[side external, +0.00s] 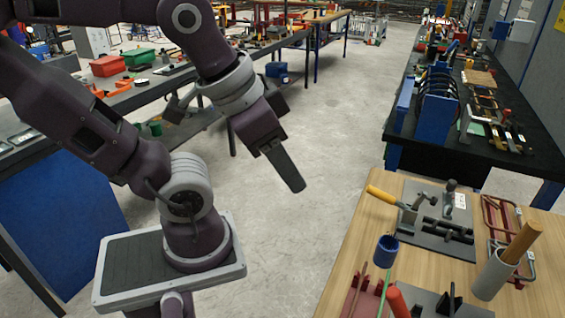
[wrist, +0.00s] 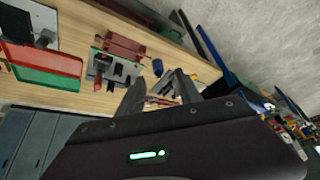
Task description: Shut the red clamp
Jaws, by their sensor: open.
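The clamp with the red handle (side external: 397,301) is cut off by the bottom edge of the side view, on a dark plate on the wooden table. In the wrist view, a red handle (wrist: 97,84) stands by a grey plate with dark clamp parts (wrist: 122,68); this looks like the same clamp. Whether its jaw is shut is too small to tell. My gripper (side external: 288,172) hangs over the floor, left of the table and apart from it. Its two fingers are spread and empty in the wrist view (wrist: 160,76).
A second clamp with a yellow handle (side external: 384,195) sits on a grey plate farther back. A blue cup (side external: 386,250), a grey cup holding a wooden handle (side external: 492,275) and red frames (side external: 500,220) stand nearby. Open floor lies between my gripper and the wooden table (side external: 345,270).

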